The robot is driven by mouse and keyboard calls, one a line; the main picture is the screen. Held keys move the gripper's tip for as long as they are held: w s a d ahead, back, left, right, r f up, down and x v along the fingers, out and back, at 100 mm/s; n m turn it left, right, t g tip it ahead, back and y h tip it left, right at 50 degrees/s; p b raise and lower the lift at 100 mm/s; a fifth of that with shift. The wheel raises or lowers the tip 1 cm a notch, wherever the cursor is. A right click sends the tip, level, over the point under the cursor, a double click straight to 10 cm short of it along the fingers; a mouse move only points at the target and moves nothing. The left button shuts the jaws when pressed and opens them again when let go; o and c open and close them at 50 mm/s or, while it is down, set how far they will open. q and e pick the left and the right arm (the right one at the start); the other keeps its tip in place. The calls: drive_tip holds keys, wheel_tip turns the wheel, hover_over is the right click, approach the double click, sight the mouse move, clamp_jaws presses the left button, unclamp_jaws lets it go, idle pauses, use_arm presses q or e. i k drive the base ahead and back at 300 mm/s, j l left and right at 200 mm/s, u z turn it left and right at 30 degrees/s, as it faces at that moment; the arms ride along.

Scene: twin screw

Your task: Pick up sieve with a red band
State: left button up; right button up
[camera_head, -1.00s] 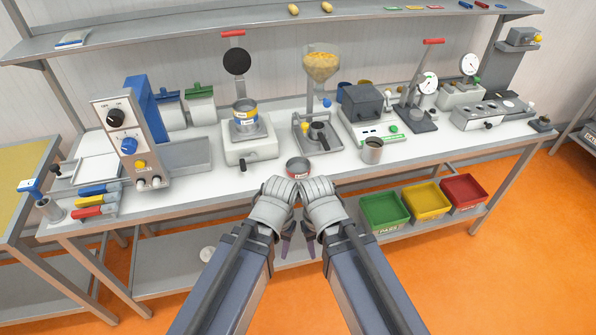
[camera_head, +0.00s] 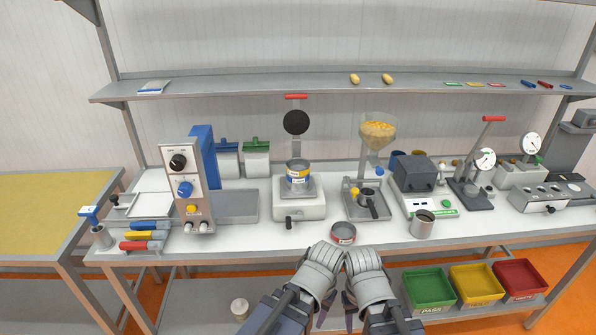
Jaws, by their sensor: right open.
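The sieve with a red band (camera_head: 343,235) is a low round metal pan on the bench's front edge, with a red and white label on its side. My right gripper (camera_head: 349,313) is open and hangs below the front edge, close to the sieve but not touching it. My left gripper (camera_head: 321,317) is beside it, just left. Its fingers are mostly hidden by my wrist, so its opening does not show. A stack of sieves with yellow and blue bands (camera_head: 298,174) stands on the white shaker (camera_head: 299,205).
A metal cup (camera_head: 423,224) stands right of the sieve near the edge. A funnel stand (camera_head: 365,205) is behind it. Green (camera_head: 428,290), yellow (camera_head: 477,285) and red (camera_head: 521,281) bins sit on the lower shelf at right. Bench space left of the sieve is clear.

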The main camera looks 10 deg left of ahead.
sight(343, 233)
drive_tip(key=j+z, duration=0.1)
drive_tip(key=j, duration=0.6)
drive_tip(key=k+j, duration=0.1)
drive_tip(key=j, duration=0.55)
drive_tip(key=z, duration=0.05)
